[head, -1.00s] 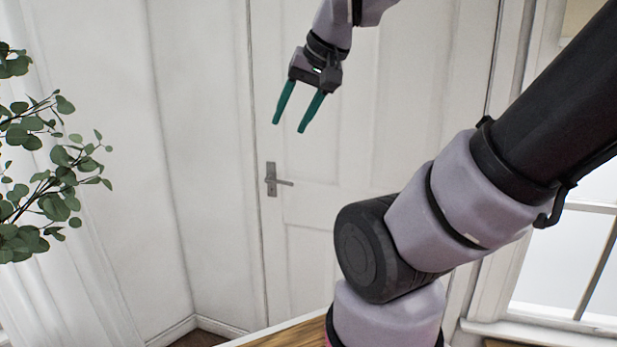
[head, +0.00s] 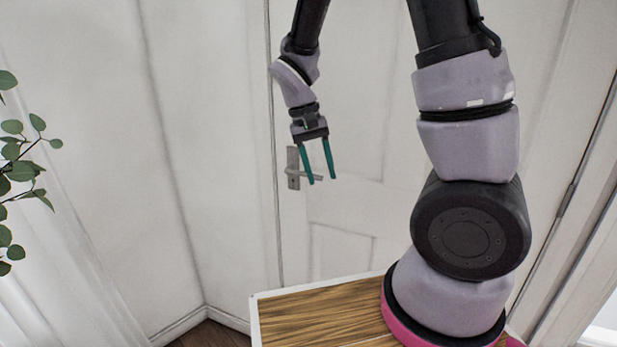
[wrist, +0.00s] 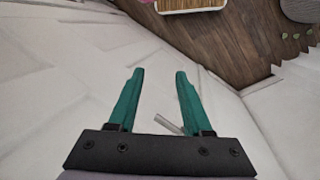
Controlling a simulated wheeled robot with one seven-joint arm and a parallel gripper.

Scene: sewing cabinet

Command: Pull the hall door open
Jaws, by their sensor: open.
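The hall door (head: 345,215) is a white panelled door and looks shut. Its grey lever handle (head: 293,170) sits near the door's left edge, with the lever pointing right. My gripper (head: 320,182) is open and empty, fingers pointing down. In the head view its teal fingers overlap the lever in front of the door; whether they touch it I cannot tell. In the wrist view the lever (wrist: 168,125) shows between and beyond the open fingers (wrist: 157,73), nearer the right one, which hides part of it.
A wooden top with a white edge (head: 310,308), on my own base, is below the arm. A leafy plant (head: 22,165) is at the left. White walls (head: 85,130) meet in a corner left of the door.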

